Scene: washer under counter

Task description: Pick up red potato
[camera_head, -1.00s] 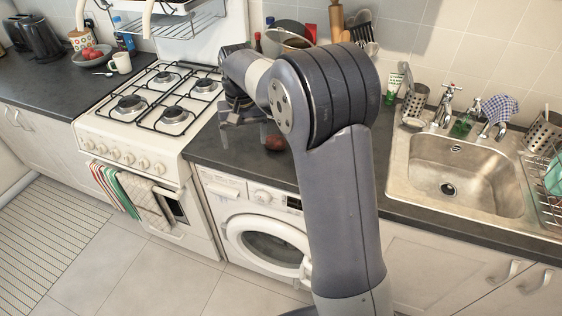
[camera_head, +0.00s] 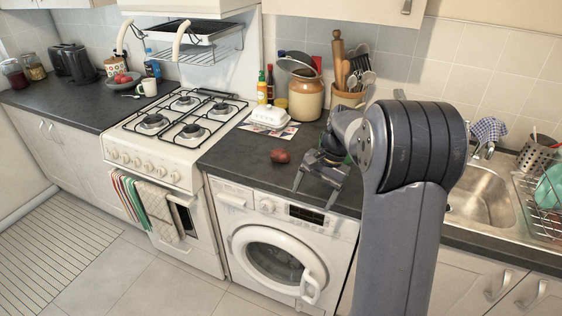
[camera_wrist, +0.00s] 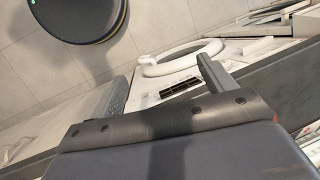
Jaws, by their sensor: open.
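The red potato (camera_head: 280,156) lies on the dark counter above the washer, near the counter's front half. It looks small, rounded and brownish red. My gripper (camera_head: 313,195) is to the right of the potato and nearer the counter's front edge, with its fingers spread and nothing between them. The two fingers also show apart in the wrist view (camera_wrist: 160,72), with the washer front beyond them. I cannot make out the potato clearly in the wrist view.
A white butter dish (camera_head: 266,116) on a paper stands behind the potato. A stoneware jar (camera_head: 306,98) and a utensil pot (camera_head: 346,98) are at the back. The gas hob (camera_head: 178,118) is left, the sink (camera_head: 480,187) right. Bare counter surrounds the potato.

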